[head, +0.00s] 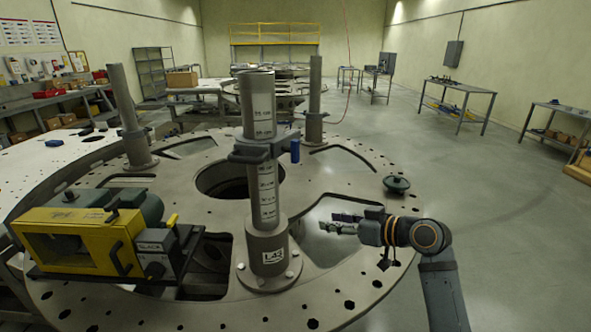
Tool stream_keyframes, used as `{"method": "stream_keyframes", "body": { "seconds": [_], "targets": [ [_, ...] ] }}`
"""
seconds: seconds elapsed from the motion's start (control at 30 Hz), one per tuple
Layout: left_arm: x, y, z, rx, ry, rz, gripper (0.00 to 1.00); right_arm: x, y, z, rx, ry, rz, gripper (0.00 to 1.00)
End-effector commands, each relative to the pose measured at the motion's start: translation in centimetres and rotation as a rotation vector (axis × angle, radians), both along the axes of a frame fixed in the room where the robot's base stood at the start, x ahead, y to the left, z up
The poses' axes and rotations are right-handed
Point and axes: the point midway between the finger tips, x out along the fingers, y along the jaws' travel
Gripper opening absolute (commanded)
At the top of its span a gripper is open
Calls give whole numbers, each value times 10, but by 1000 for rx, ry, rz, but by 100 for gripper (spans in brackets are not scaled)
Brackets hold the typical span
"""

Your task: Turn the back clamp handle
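A grey post (263,190) with printed scale marks stands upright on the round turret plate (350,180). A dark clamp collar (252,152) sits around the post, with a small blue part (295,150) at its right side. I cannot tell for sure which part is the back clamp handle. My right gripper (328,222) comes in from the right and points left, low over the plate, right of the post. Its two fingers look apart, with nothing visible between them. It is lower than the collar and apart from it. My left gripper is not in view.
A yellow box unit (75,240) with black handles sits on the plate at left. Two thinner posts (128,115) (315,100) stand farther back. A dark round knob (396,185) is at the plate's right edge. The floor at right is clear.

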Motion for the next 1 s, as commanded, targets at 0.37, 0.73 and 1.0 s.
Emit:
{"method": "stream_keyframes", "body": {
  "seconds": [0.37, 0.73, 1.0],
  "targets": [
    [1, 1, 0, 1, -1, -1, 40, 34, 13, 165, 200, -300, 155, 40],
    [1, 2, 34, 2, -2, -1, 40, 62, 58, 171, 205, -294, 156, 40],
    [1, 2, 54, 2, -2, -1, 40, 88, 94, 167, 200, -296, 153, 40]
  ]
}}
